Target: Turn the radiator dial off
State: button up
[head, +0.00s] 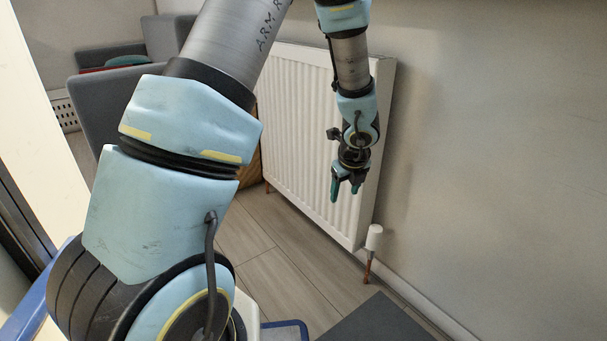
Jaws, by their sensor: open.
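The radiator (300,125) is white and ribbed and stands along the wall. Its dial (374,236) is a small white knob at the lower right corner, above a copper-coloured pipe. My gripper (345,192) has dark fingers with green tips and points downward. It is open and appears empty. In the picture it lies in front of the radiator's right part, above and to the left of the dial, and apart from it. I cannot tell any mark or setting on the dial.
A grey wall (500,150) runs to the right of the radiator. Grey chairs (105,95) stand at the back left. A dark grey flat surface (378,322) lies at the bottom right. The wood-look floor (275,250) beside the radiator is clear. My arm hides much of the left.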

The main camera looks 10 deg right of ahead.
jog(key=a+r+n+y+p, duration=0.1)
jog(key=a+r+n, duration=0.4)
jog(key=a+n, duration=0.4)
jog(key=shift+s+a+r+n+g, duration=0.3)
jog(key=shift+s+a+r+n, duration=0.1)
jog(key=shift+a, duration=0.5)
